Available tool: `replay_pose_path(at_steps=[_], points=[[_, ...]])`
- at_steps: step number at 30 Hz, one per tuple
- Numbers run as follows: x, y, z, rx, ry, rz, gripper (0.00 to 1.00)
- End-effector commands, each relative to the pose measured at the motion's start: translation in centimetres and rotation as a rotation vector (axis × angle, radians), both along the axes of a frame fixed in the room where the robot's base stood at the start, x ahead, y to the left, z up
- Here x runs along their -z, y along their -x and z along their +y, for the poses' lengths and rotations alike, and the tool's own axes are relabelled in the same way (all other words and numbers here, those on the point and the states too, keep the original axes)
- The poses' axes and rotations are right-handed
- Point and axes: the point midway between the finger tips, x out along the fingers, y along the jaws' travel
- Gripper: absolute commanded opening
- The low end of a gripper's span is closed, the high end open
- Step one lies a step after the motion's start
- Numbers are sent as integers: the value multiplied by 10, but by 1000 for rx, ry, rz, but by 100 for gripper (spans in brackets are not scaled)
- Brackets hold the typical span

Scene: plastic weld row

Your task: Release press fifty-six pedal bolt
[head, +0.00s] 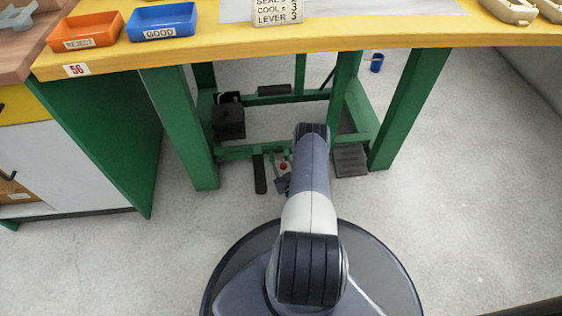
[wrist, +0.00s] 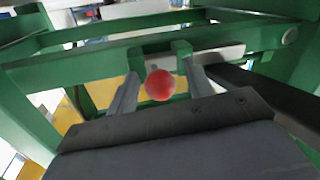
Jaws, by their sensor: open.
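Press fifty-six is marked by a "56" label (head: 77,70) on the yellow bench edge. Under the bench, a small red knob (head: 283,166) sits by the low green crossbar, near a long black pedal (head: 260,174). In the wrist view the red knob (wrist: 160,85) is in front of a green rail with two upright green lugs (wrist: 183,52). My gripper (wrist: 161,76) is open, its grey fingers on either side of the knob with visible gaps. I cannot tell how deep the knob is between them. In the head view my arm hides most of the gripper.
Green legs (head: 182,130) and (head: 412,110) flank my arm. A ribbed dark pedal plate (head: 350,160) is at right, a black box (head: 229,121) at left. In the wrist view a dark bar (wrist: 265,90) runs along the right. The floor in front is clear.

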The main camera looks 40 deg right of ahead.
Motion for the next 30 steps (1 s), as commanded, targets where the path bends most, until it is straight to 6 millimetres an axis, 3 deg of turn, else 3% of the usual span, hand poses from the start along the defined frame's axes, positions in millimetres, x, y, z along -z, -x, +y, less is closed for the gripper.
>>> replay_pose_path(at_steps=[5, 23, 30], points=[[0, 0, 0, 0, 0, 0, 48], [0, 0, 0, 0, 0, 0, 0], [0, 0, -1, 0, 0, 0, 0]])
